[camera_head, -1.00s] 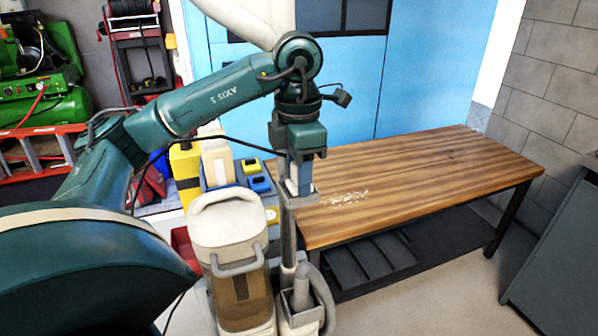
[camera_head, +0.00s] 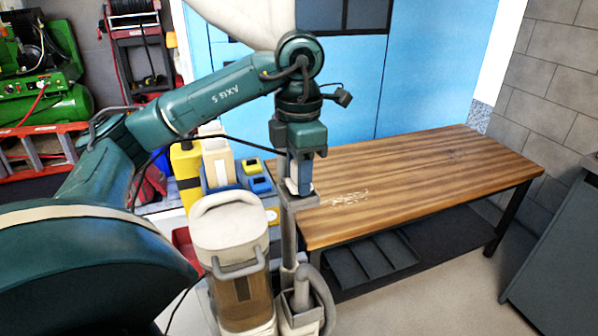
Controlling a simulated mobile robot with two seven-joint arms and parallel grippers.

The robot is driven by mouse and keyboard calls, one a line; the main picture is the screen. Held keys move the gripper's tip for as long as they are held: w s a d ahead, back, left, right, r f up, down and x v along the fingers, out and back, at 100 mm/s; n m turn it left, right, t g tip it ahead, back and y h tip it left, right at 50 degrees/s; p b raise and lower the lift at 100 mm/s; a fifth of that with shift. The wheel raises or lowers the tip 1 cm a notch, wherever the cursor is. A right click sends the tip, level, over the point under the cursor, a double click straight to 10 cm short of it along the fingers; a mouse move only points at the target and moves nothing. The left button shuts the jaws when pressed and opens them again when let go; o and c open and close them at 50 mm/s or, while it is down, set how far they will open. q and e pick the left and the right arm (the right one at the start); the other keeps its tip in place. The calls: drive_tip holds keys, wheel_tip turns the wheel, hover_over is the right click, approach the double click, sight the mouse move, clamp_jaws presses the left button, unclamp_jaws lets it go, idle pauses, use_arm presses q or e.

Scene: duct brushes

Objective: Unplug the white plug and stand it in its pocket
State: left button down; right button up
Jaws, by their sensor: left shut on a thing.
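My left gripper (camera_head: 304,184) points down at the top of a grey post (camera_head: 288,240), near the table's front left corner. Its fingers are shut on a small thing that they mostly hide. A small pale patch (camera_head: 291,187) shows beside the fingers; it may be the white plug, but I cannot tell for sure. I cannot make out which pocket belongs to the plug. My right gripper is not in view.
A white and brown canister machine (camera_head: 231,228) stands left of the post. Blue and yellow boxes (camera_head: 260,185) sit behind it. The wooden table (camera_head: 420,185) has a clear top apart from pale specks. A grey hose (camera_head: 325,300) curves at the post's foot.

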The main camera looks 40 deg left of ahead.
use_arm(q)
drive_tip(key=shift+f, duration=0.1)
idle(0.5)
drive_tip(key=shift+f+b, duration=0.55)
drive_tip(key=shift+b, duration=0.05)
drive_tip(key=shift+f, duration=0.15)
drive_tip(key=shift+s+f, duration=0.1)
